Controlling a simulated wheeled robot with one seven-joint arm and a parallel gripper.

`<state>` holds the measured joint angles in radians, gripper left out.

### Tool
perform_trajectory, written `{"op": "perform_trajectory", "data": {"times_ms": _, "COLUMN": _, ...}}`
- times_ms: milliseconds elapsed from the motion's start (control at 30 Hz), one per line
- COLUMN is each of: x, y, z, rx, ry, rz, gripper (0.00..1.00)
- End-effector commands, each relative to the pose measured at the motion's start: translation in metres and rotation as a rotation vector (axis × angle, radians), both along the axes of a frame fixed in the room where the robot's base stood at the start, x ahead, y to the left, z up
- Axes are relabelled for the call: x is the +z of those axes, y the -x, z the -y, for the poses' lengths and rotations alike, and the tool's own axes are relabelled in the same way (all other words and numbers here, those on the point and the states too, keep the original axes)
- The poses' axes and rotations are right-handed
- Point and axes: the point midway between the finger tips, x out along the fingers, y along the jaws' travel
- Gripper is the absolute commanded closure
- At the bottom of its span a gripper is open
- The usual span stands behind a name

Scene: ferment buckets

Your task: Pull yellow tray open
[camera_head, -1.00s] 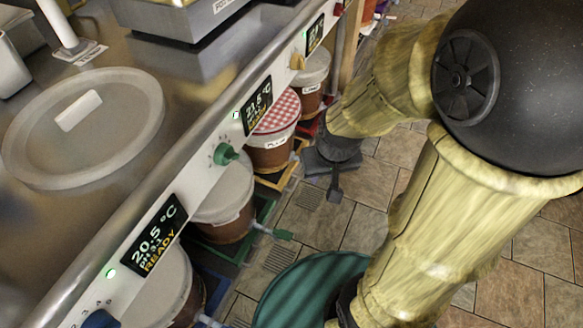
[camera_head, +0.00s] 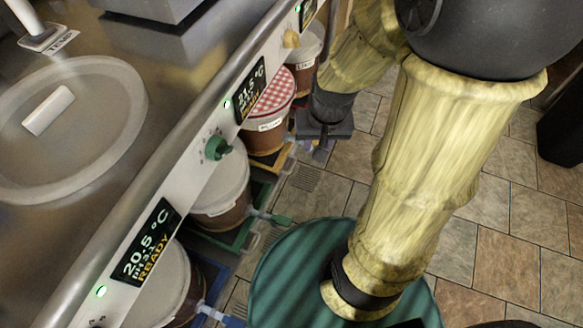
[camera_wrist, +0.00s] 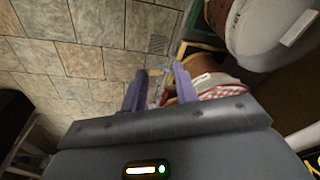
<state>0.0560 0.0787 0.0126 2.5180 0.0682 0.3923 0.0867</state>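The yellow tray (camera_head: 284,164) is a thin yellow edge low under the bucket with the red-checked lid (camera_head: 270,100) in the head view. My gripper (camera_head: 299,146) is low beside that bucket's front, close to the tray's outer side. In the wrist view, its two purple fingers (camera_wrist: 160,74) are apart, with a pale tap-like part seen between or behind them. The checked lid (camera_wrist: 222,91) shows just right of the fingers, and a yellow edge (camera_wrist: 188,49) runs past the right fingertip. Contact with the tray cannot be told.
A green tray (camera_head: 236,241) and a blue tray (camera_head: 215,275) hold other buckets nearer me, their taps sticking out. A steel counter (camera_head: 100,215) overhangs on the left. A round green ribbed object (camera_head: 290,270) stands below my arm. Tiled floor (camera_head: 505,220) is open at right.

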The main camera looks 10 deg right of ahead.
Motion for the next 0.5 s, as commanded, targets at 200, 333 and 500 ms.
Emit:
{"op": "perform_trajectory", "data": {"times_ms": 200, "x": -0.07, "y": -0.014, "z": 0.018, "rx": -0.484, "ry": -0.144, "rz": -0.213, "gripper": 0.71}}
{"op": "perform_trajectory", "data": {"times_ms": 333, "x": -0.11, "y": -0.021, "z": 0.027, "rx": -0.802, "ry": -0.24, "rz": -0.356, "gripper": 0.71}}
{"op": "perform_trajectory", "data": {"times_ms": 500, "x": -0.163, "y": -0.033, "z": 0.036, "rx": -1.212, "ry": -0.367, "rz": -0.555, "gripper": 0.71}}
